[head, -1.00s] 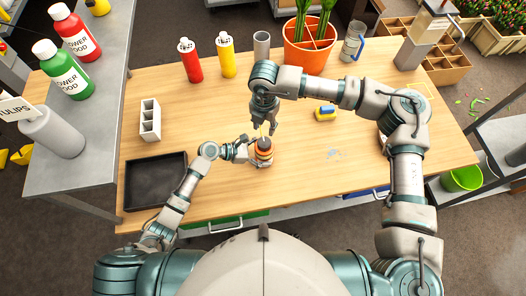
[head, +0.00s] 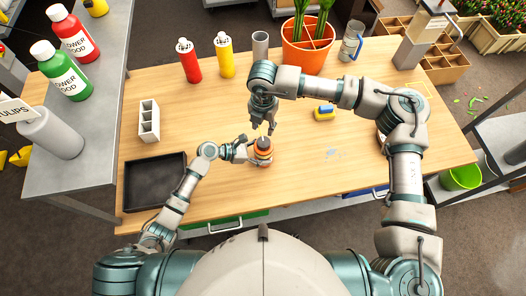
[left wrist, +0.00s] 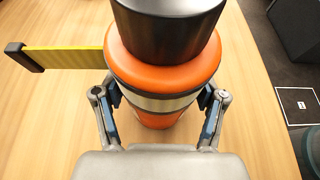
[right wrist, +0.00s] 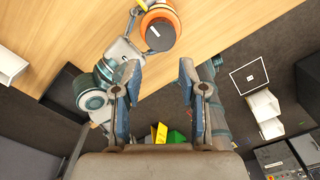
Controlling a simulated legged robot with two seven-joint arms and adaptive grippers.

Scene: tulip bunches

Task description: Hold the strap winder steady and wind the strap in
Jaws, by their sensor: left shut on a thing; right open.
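The strap winder (head: 263,153) stands on the wooden table, an orange body with a pale band and a black knob (left wrist: 167,28) on top. My left gripper (left wrist: 160,103) is shut on its body, one finger on each side. A yellow strap (left wrist: 75,55) with a black end piece (left wrist: 23,57) sticks out to the left in the left wrist view. My right gripper (head: 263,129) points down just above the winder, open and empty. The right wrist view shows the winder (right wrist: 160,32) beyond the open fingertips (right wrist: 160,72), apart from them.
A black tray (head: 128,205) and a white divided holder (head: 149,120) are on the left of the table. A blue and yellow block (head: 325,113) lies to the right. Bottles, a metal cup (head: 260,45) and an orange pot (head: 308,58) stand at the back.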

